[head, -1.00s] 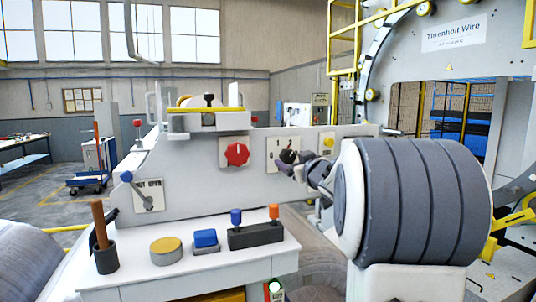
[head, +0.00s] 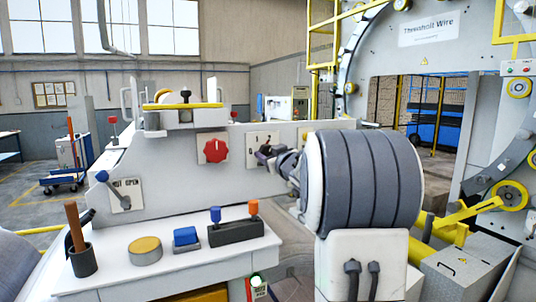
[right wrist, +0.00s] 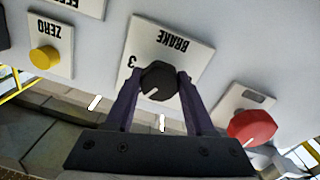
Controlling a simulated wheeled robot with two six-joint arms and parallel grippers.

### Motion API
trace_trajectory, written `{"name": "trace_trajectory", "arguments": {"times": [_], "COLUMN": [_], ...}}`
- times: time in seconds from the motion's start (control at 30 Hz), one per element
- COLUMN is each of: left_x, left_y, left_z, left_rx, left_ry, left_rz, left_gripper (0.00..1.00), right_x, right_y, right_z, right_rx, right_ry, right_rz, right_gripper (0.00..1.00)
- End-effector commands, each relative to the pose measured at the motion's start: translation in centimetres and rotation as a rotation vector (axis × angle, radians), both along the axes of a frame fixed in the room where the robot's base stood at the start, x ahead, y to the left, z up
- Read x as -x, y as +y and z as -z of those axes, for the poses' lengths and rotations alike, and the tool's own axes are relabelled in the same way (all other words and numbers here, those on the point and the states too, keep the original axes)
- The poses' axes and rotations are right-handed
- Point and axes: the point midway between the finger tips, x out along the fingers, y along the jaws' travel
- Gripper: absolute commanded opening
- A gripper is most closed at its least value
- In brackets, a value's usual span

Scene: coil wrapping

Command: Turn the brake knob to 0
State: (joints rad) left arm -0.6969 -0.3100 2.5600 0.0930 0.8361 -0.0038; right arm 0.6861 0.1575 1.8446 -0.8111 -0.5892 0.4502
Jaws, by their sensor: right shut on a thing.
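The brake knob (right wrist: 160,80) is a black round knob with a white pointer line, on a white plate (right wrist: 195,50) lettered BRAKE. In the right wrist view the plate shows upside down, and the pointer line points down and slightly left. A 3 shows at the plate's left; the other marks are hidden or too small to read. My right gripper (right wrist: 156,84) is shut on the knob, one finger on each side. In the head view the right gripper (head: 266,153) is at the brake plate (head: 252,143) and partly hides the knob. My left gripper is not in view.
A red knob (head: 214,149) is on the panel beside the brake plate, left in the head view. A yellow ZERO button (right wrist: 44,57) is on the other side. Below, a white ledge holds a blue button (head: 186,236) and a dark lever box (head: 235,232).

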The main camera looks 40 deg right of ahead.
Motion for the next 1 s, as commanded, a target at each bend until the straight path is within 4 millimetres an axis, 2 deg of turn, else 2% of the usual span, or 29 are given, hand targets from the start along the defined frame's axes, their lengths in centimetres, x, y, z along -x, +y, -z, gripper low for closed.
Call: {"name": "trace_trajectory", "arguments": {"times": [0.37, 1.0], "left_x": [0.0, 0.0], "left_y": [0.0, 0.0], "left_z": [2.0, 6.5], "left_rx": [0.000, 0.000], "left_ry": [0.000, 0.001], "left_rz": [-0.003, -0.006], "left_gripper": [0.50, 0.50], "right_x": [0.0, 0.0], "right_y": [0.0, -0.1], "right_z": [0.3, 0.3], "right_rx": [0.175, 0.758], "right_ry": [0.040, 0.180], "right_rz": [0.000, 0.001], "right_gripper": [0.00, 0.00]}}
